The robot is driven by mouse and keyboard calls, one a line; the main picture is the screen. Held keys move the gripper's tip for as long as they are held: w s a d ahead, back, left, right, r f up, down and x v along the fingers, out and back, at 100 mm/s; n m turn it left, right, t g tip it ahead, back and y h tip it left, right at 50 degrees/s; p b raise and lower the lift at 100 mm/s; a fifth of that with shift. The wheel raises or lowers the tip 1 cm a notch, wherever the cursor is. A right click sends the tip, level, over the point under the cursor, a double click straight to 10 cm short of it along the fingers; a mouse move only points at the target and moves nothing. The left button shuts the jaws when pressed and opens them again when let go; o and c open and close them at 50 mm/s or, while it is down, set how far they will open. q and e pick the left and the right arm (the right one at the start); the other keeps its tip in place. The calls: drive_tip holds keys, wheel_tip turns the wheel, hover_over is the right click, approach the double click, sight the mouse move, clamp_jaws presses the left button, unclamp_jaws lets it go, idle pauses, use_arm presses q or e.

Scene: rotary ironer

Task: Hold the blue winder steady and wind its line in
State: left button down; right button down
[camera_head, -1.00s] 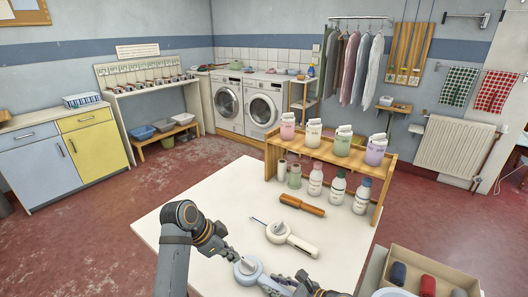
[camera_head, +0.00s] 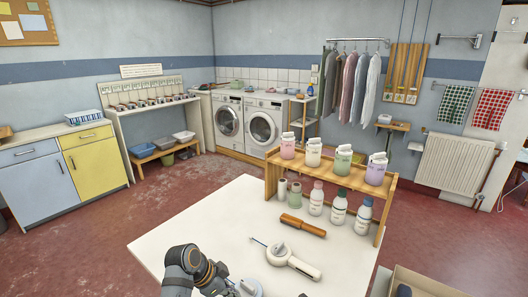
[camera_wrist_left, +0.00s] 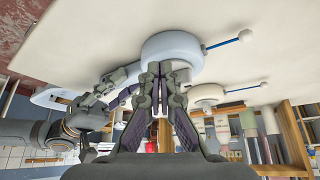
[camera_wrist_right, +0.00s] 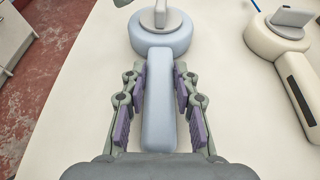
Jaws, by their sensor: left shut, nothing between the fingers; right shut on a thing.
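The blue winder (camera_head: 250,287) lies on the white table at the bottom edge of the head view, mostly cut off. In the right wrist view, my right gripper (camera_wrist_right: 160,72) is shut on its pale blue handle (camera_wrist_right: 159,115); its round drum (camera_wrist_right: 150,45) and upright grey-white crank (camera_wrist_right: 161,15) lie beyond. The left wrist view shows the drum (camera_wrist_left: 172,46) with a blue line (camera_wrist_left: 222,43) sticking out to a white ball (camera_wrist_left: 246,36). My left gripper (camera_wrist_left: 163,68) is shut and empty, its tips in front of the drum; I cannot tell whether they touch.
A wooden rack (camera_head: 330,178) with several bottles stands at the back. A box (camera_head: 425,284) is at the lower right. The table's left part is clear.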

sight(239, 289)
use_arm(q)
drive_tip(key=shift+w+d, duration=0.4)
drive_tip(key=shift+w, duration=0.05)
idle(0.7)
drive_tip(key=shift+w+a, duration=0.2)
idle(0.3)
drive_tip(key=shift+w+a, duration=0.2)
drive_tip(key=shift+w, duration=0.1)
drive_tip(key=shift+w+a, duration=0.15)
drive_tip(key=shift+w, duration=0.3)
drive_tip(key=shift+w, duration=0.25)
drive_tip(key=shift+a, duration=0.1)
drive_tip(key=shift+a, duration=0.3)
wheel_tip(239, 289, up, 6)
idle(0.6)
